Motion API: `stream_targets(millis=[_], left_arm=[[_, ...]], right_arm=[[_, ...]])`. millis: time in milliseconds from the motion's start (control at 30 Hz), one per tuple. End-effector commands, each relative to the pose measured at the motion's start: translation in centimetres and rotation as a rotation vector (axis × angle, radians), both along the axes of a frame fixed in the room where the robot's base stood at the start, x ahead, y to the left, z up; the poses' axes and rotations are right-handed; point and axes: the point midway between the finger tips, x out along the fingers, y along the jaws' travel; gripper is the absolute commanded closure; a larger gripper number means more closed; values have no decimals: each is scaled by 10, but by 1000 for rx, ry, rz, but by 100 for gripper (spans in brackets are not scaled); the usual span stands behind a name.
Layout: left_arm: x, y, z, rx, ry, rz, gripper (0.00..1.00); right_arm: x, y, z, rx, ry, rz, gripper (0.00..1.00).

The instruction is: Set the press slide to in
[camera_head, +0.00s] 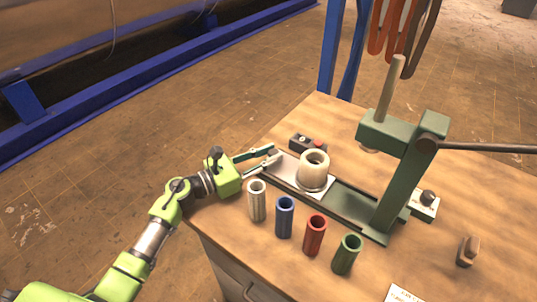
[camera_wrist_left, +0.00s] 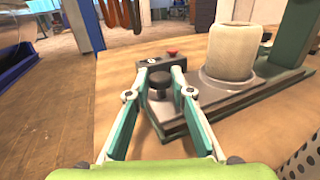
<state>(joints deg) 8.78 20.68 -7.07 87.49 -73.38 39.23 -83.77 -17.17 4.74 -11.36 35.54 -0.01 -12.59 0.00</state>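The green press (camera_head: 405,165) stands on the wooden table, its ram rod (camera_head: 391,90) upright. Its grey slide plate (camera_head: 290,172) sits at the left end of the green base rail (camera_head: 352,203), out from under the ram. A cream cup-shaped holder (camera_head: 314,168) stands on the plate. A black knob (camera_wrist_left: 159,83) is at the plate's outer end. My left gripper (camera_head: 272,157) is at that end; in the wrist view its fingers (camera_wrist_left: 160,80) are apart, one on each side of the knob, with small gaps. My right gripper is not in view.
White, blue (camera_head: 285,217), red (camera_head: 315,235) and green (camera_head: 347,254) tubes stand along the front of the rail, close to my left gripper. A dark box with a red button (camera_head: 308,143) sits behind the slide.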

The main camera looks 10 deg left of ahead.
Motion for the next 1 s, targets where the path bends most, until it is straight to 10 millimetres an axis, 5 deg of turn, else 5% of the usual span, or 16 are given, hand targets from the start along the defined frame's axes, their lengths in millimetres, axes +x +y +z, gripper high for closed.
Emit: stream_targets(millis=[167,467,700,733,767,1000], left_arm=[[-1,-1,0,0,0,0,100],[-15,-35,0,0,0,-2,100],[-15,-36,0,0,0,-1,100],[-15,-35,0,0,0,-1,74],[-15,-35,0,-1,-1,-1,66],[-15,-35,0,-1,-1,0,63]], right_arm=[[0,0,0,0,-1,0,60],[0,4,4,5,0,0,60],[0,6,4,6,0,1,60],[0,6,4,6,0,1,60],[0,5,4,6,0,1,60],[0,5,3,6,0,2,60]])
